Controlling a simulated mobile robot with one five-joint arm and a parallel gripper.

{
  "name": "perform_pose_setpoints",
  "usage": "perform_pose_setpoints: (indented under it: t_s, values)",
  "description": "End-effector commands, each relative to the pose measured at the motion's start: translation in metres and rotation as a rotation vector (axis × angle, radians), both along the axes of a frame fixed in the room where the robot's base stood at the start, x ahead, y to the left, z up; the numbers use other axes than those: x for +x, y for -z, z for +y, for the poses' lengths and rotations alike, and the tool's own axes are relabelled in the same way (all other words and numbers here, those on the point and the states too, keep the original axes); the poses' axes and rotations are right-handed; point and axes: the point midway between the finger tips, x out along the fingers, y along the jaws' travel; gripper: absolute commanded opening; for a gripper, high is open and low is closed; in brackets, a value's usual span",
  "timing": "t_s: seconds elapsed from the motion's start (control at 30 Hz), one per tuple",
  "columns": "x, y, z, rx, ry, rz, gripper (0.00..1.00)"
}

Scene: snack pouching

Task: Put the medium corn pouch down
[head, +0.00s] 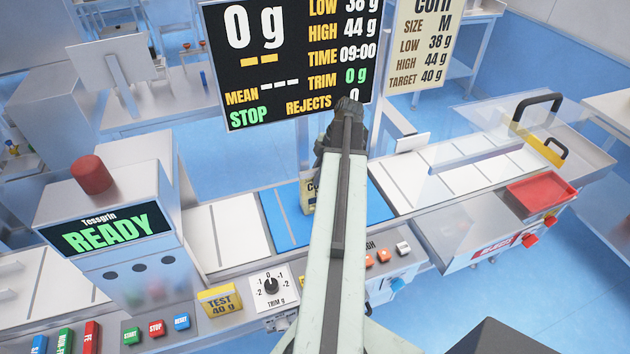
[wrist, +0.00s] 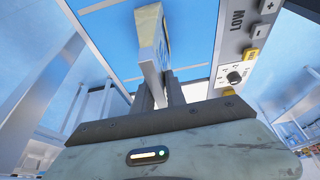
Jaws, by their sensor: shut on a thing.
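The medium corn pouch (wrist: 152,42) is pale yellow with a dark printed face, and the wrist view shows it nearly edge-on. My gripper (wrist: 160,84) is shut on its near end, with one finger on each side. In the head view a strip of the pouch (head: 307,196) shows left of my arm, over the blue weighing section (head: 283,222). My arm hides the rest of it and my gripper there. I cannot tell whether the pouch touches the blue surface. The scale display reads 0 g and STOP.
White belt sections lie left (head: 228,235) and right (head: 412,180) of the blue one. A red tray (head: 541,194) sits at the right. The grey cabinet (head: 110,215) reading READY stands at the left. A display (head: 290,60) and corn card (head: 420,45) hang behind. The front panel has a trim knob (head: 271,285).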

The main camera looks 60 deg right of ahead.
Motion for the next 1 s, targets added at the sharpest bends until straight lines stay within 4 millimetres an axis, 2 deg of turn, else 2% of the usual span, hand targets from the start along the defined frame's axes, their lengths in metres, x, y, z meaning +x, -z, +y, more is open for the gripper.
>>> perform_pose_setpoints:
  t_s: [0.27, 0.3, 0.37, 0.77, 0.87, 1.0]
  values:
    - [0.0, 0.001, 0.0, 0.0, 0.0, 0.0, 0.0]
    - [0.0, 0.0, 0.0, 0.0, 0.0, 0.0, 0.25]
    - [0.0, 0.0, 0.0, 0.0, 0.001, 0.0, 0.38]
    - [-0.001, -0.005, -0.001, 0.0, 0.002, 0.0, 0.38]
    - [-0.003, -0.016, -0.004, 0.0, 0.003, 0.0, 0.38]
    - [-0.009, -0.04, -0.011, 0.0, 0.003, 0.0, 0.38]
